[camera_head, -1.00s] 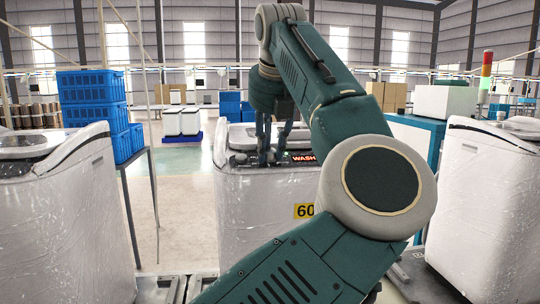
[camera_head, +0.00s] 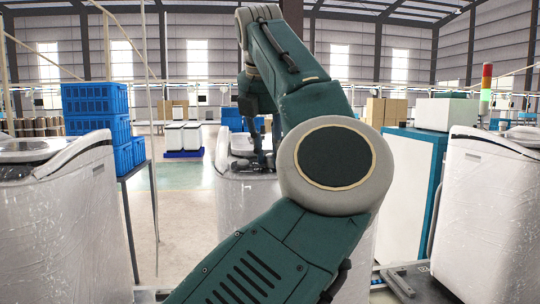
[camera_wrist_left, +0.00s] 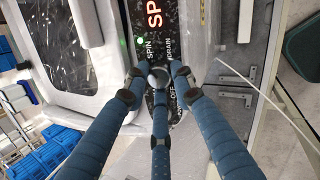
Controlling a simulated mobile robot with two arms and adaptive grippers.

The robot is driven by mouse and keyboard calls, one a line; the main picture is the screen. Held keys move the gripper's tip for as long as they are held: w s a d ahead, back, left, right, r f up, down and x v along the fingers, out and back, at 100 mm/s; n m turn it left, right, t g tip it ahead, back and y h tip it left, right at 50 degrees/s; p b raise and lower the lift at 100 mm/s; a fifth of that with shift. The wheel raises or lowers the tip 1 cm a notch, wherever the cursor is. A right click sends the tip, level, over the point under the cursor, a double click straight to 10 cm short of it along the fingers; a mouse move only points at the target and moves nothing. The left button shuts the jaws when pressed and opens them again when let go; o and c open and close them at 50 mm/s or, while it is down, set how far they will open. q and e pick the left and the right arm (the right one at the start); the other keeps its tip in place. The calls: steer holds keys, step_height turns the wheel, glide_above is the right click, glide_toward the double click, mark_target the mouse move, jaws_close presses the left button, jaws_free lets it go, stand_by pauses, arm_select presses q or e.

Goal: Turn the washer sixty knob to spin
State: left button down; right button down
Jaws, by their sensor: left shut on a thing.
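The middle washer (camera_head: 232,215) stands ahead in the head view, wrapped in clear film; my left arm covers its right front, number label and display. In the left wrist view, the grey knob (camera_wrist_left: 158,77) sits on the dark panel (camera_wrist_left: 153,48), with printed words SPIN, DRAIN and OFF around it. My right gripper is out of view.
Wrapped washers stand at left (camera_head: 62,225) and right (camera_head: 490,210). Blue crates (camera_head: 95,108) are stacked on a stand at left. A teal-framed white cabinet (camera_head: 408,175) and a signal tower (camera_head: 485,85) stand at right. Open floor (camera_head: 180,215) lies left of the middle washer.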

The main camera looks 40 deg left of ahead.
arm_select(q)
steer(key=shift+w+d+r+m, duration=0.1)
steer(key=shift+m, duration=0.2)
steer(key=c, duration=1.8)
jaws_free()
steer(key=o, duration=0.3)
steer(key=shift+d, duration=0.1)
steer(key=shift+o, duration=0.2)
steer(key=shift+w+d, duration=0.1)
steer(key=shift+d, duration=0.05)
steer(key=shift+s+r, duration=0.25)
steer(key=shift+r, duration=0.15)
steer(key=v, duration=1.1)
steer(key=shift+d+f, duration=0.1)
